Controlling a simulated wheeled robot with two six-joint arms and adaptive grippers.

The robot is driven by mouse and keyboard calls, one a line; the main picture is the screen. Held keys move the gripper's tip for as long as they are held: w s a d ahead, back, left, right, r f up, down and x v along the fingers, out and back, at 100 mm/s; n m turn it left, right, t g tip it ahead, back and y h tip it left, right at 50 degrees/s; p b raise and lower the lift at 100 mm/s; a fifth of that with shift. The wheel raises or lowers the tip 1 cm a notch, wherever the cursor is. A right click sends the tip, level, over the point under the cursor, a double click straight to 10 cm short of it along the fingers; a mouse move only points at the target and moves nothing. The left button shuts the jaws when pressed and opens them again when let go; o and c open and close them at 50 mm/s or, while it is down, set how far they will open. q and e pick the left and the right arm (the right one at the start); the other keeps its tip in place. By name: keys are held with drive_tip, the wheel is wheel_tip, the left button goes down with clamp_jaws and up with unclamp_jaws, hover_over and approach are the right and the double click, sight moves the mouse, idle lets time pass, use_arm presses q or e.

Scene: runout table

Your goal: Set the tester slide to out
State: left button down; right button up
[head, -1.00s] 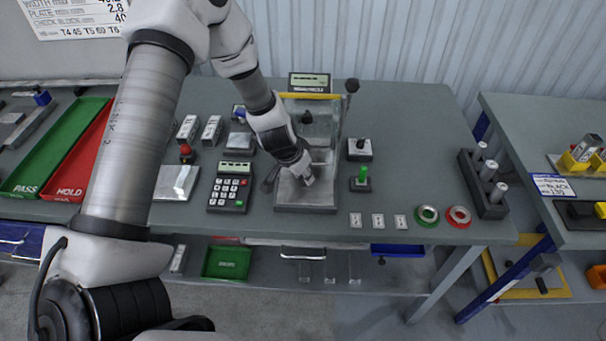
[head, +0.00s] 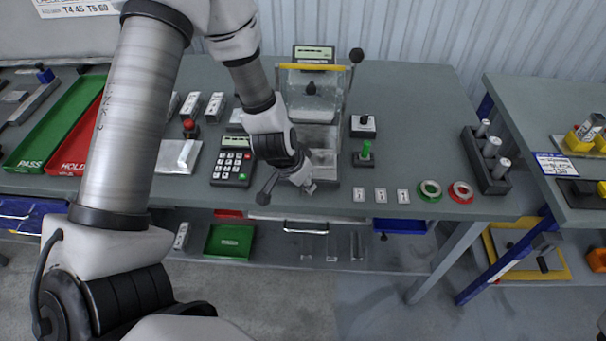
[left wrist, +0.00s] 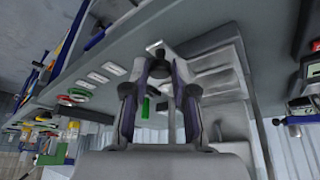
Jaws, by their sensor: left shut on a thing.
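The tester (head: 313,68) stands on the bench, with a grey body, a display on top, a yellow bar and a black-knobbed lever at its right. Its grey base also shows in the left wrist view (left wrist: 215,82). My left gripper (head: 307,187) is at the front edge of the tester's base. In the head view the gripper hides the knob and much of the slide. My right gripper is in neither view.
A calculator (head: 232,163) stands left of the tester. White tags (head: 381,195), a green ring (head: 429,190) and a red ring (head: 461,192) lie near the front edge.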

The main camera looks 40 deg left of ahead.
use_arm(q)
drive_tip(key=c, duration=1)
unclamp_jaws()
drive_tip(key=shift+s+d+f, duration=0.1)
drive_tip(key=shift+o, duration=0.3)
drive_tip(key=shift+d, duration=0.2)
drive_tip(key=shift+r, duration=0.2)
drive_tip(key=shift+a+r, duration=0.15)
drive_tip(key=shift+r, duration=0.15)
drive_tip(key=v, duration=1.1)
drive_tip(key=shift+s, duration=0.1)
